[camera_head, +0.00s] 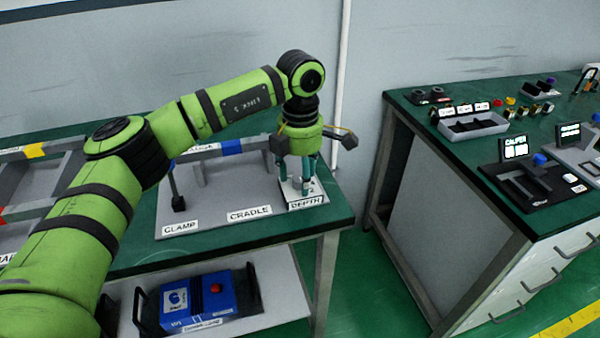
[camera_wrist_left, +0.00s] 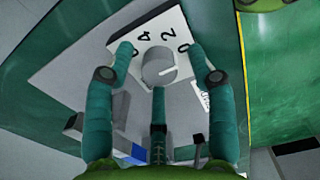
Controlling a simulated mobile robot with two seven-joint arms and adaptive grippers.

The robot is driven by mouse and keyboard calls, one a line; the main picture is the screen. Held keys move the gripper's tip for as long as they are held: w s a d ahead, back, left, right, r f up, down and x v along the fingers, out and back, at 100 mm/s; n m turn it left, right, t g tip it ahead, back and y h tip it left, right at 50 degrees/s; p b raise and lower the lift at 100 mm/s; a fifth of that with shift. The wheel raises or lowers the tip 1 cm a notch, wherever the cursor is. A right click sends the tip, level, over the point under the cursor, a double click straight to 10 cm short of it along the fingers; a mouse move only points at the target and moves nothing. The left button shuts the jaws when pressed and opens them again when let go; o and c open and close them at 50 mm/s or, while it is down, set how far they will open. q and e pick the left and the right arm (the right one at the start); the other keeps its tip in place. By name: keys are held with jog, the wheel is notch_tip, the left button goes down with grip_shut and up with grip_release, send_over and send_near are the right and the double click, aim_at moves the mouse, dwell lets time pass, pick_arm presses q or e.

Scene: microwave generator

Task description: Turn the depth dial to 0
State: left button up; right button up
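The depth dial (camera_wrist_left: 160,68) is a round grey knob on a white plate (camera_wrist_left: 115,62) marked 0, 2 and 4. Its pale pointer line points toward the right in the left wrist view, near the 0 but not clearly on it. In the head view the dial is hidden behind my fingers, above the DEPTH label (camera_head: 306,202). My left gripper (camera_head: 306,183) points down over the plate. Its teal fingers are spread around the dial, with visible gaps at both sides in the left wrist view (camera_wrist_left: 160,65). Contact with the plate is unclear. My right gripper is out of view.
The grey fixture (camera_head: 190,217) with CLAMP and CRADLE labels lies left of the dial on the green bench (camera_head: 240,243). A blue case (camera_head: 200,300) sits on the shelf below. A second bench (camera_head: 440,95) with instruments stands right, across a floor gap.

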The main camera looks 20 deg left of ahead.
aim_at(300, 178)
pick_arm(q)
jog(key=shift+r, duration=0.1)
notch_tip(300, 178, up, 12)
dwell(0.5)
jog(key=shift+f, duration=0.2)
